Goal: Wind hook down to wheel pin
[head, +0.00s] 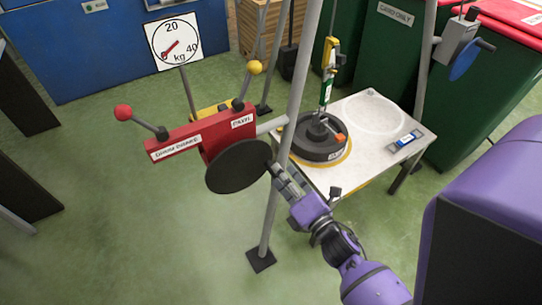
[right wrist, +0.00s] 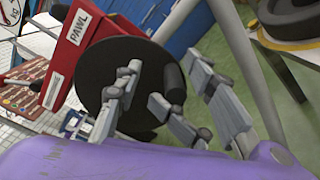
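The yellow hook block (head: 330,56) hangs on its line above the table, with a green and white piece below it. Its lower end is close over the hub of the black wheel (head: 313,151); I cannot tell if it touches the pin. The red winch box (head: 180,143), labelled DRUM BRAKE and PAWL, carries a black crank disc (head: 232,172). My right gripper (head: 278,172) is at the disc's right edge. In the right wrist view its fingers are spread, with the disc's dark handle (right wrist: 174,84) between and beyond them; contact is unclear. My left gripper is out of view.
A grey post (head: 283,150) stands beside my right gripper. The white table (head: 375,155) holds the wheel and a blue level (head: 405,141). A kg dial (head: 173,42) stands behind the winch. Green bins are at the back right. The floor at front left is clear.

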